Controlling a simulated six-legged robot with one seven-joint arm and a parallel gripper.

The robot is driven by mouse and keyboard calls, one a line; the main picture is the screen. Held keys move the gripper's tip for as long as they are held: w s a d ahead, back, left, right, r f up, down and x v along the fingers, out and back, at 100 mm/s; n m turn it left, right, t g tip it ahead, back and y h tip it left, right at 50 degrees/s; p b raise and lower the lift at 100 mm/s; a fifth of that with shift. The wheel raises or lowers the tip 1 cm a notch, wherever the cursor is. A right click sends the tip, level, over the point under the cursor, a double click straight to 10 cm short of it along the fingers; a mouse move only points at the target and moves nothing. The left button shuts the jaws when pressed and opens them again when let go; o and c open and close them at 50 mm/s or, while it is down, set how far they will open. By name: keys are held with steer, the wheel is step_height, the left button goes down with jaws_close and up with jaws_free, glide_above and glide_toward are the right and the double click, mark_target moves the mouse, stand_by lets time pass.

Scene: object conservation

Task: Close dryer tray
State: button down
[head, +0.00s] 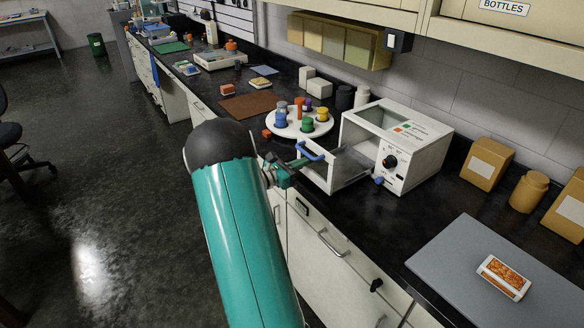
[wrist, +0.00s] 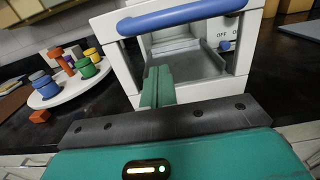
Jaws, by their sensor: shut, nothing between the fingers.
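The dryer is a white box (head: 420,140) on the black counter, with a round dark knob and labels on its front. Its tray (head: 348,168) sticks out from the front, and the blue bar handle (head: 310,151) is at its outer end. In the wrist view the blue handle (wrist: 180,17) spans the top of the white tray front (wrist: 118,58), with the grey tray floor (wrist: 195,65) behind. My gripper (head: 296,166) is shut and empty, close to the tray front. Its green fingers (wrist: 158,72) appear below the handle; I cannot tell whether they touch the tray.
A white round rack (head: 299,127) with coloured pieces stands left of the dryer, with an orange block (wrist: 40,115) beside it. Tan containers (head: 487,163) and a grey mat (head: 470,262) with a small box lie to the right. The counter's front edge runs below the tray.

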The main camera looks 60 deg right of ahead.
stand_by(0.3)
glide_above(341, 159)
steer(key=shift+s+a, duration=0.1)
steer(key=shift+a, duration=0.05)
steer(key=shift+s+d+r, duration=0.15)
steer(key=shift+s+d, duration=0.05)
steer(key=shift+d+r, duration=0.1)
stand_by(0.4)
steer(key=shift+w+a+f, duration=0.2)
steer(key=shift+w+a, duration=0.1)
steer(key=v, duration=1.4)
steer(key=shift+s+f, duration=0.1)
